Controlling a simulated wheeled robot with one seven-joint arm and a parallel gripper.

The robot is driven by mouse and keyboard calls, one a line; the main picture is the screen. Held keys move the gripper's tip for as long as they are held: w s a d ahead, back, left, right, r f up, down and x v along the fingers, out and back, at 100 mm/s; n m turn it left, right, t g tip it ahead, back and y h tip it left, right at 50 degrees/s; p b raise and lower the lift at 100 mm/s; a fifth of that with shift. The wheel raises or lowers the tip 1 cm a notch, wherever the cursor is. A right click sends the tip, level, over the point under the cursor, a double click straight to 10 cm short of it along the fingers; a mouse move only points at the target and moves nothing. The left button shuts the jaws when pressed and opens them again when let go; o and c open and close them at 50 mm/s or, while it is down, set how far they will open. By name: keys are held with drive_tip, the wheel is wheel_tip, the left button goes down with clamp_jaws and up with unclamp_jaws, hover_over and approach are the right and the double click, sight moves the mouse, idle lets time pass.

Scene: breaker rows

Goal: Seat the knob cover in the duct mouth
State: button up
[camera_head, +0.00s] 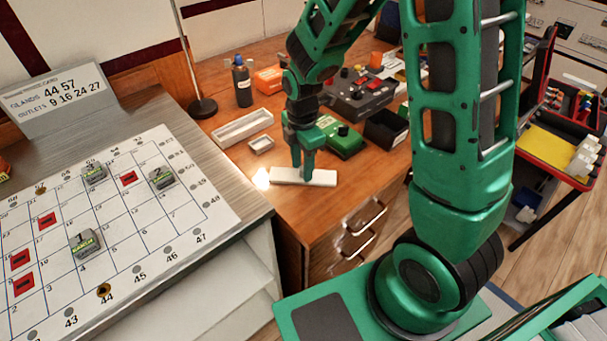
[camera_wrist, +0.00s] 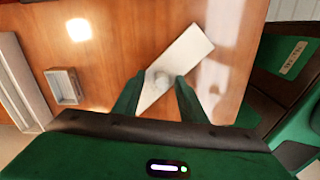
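A flat white rectangular plate (camera_head: 303,177) lies near the front edge of the wooden desk top. Whether the fingertips reach down to the plate is unclear. I cannot identify the duct mouth for certain.
A long pale tray (camera_head: 242,126) and a small tray (camera_head: 262,145) lie left of the plate. A green box (camera_head: 343,139), a black bin (camera_head: 386,129) and a dark control box (camera_head: 358,95) stand behind. A numbered board (camera_head: 120,220) fills the left counter.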

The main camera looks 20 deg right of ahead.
clamp_jaws()
